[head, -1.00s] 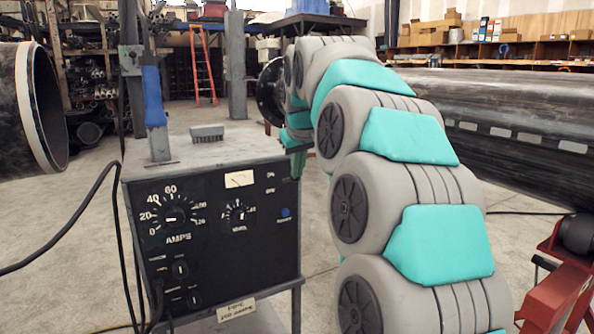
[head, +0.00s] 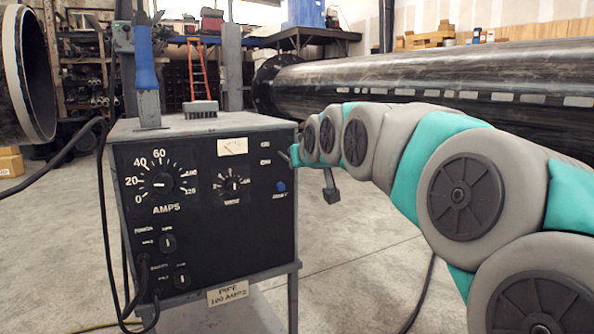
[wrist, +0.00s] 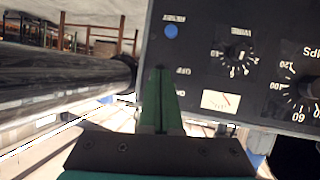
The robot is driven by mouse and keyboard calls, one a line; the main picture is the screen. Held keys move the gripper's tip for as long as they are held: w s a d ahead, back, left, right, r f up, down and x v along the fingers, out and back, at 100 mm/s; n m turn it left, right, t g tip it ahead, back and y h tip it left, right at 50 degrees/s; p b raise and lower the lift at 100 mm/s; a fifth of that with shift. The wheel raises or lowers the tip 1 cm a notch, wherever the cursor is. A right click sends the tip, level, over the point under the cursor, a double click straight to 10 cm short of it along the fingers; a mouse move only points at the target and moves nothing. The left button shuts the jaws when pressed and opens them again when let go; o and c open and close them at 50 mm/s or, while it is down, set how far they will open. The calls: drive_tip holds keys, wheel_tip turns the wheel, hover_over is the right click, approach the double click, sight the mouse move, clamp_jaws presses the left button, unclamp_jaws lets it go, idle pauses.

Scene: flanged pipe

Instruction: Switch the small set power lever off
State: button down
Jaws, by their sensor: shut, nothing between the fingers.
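The black front panel of the power set (head: 225,255) faces me in the head view, with dials and labels. The ON and OFF markings are near its upper right edge. In the wrist view the panel (wrist: 200,45) fills the upper right, and the OFF and ON labels show just right of my fingers. My gripper (wrist: 160,72) is shut and empty, its green fingers reaching over the panel edge beside those labels. In the head view my gripper (head: 285,156) is small at the panel's upper right edge. I cannot make out the power lever; contact cannot be told.
A blue button (head: 281,187) sits below the labels. A brush (head: 200,108) and a blue-handled tool (head: 146,70) are on top of the set. A large dark pipe (head: 420,90) runs behind my arm. Cables (head: 103,200) hang at the left. Floor at right is open.

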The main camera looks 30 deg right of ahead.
wheel_tip(320, 180, down, 2)
drive_tip(key=shift+w+f+t+b, duration=0.2)
drive_tip(key=shift+t+b, duration=0.4)
drive_tip(key=shift+b, duration=0.3)
drive_tip(key=shift+f, duration=0.15)
